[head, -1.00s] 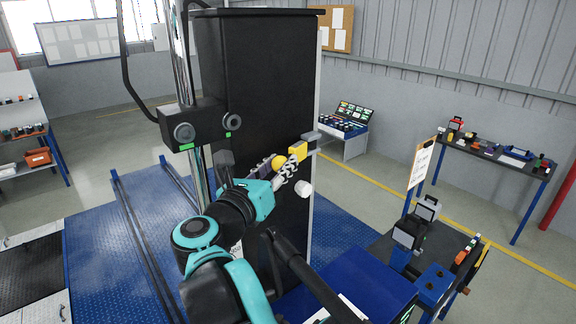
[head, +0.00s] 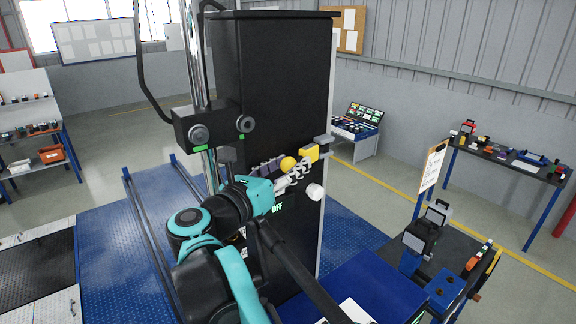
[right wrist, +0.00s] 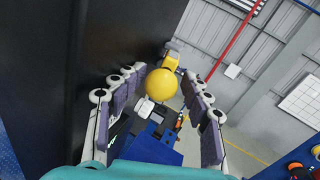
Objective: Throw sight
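A tall black cabinet (head: 285,70) stands at the middle of the head view. A yellow ball (head: 288,163) and a yellow block (head: 309,153) show at its front, near a grey bracket (head: 324,142). A lit label reading OFF (head: 277,209) is below. My right gripper (head: 284,171) is open at the ball. In the right wrist view the ball (right wrist: 161,83) lies between the spread fingertips, with the yellow block (right wrist: 171,59) just beyond it. I see no clear finger contact. A white cylinder (head: 315,191) is just below the fingers. My left gripper is not in view.
A black box with two round knobs (head: 215,126) is on a post left of the cabinet. A dark bench (head: 455,247) with devices stands front right, beside a blue surface (head: 365,290). Blue floor plates (head: 110,245) lie left. A tool table (head: 510,160) is far right.

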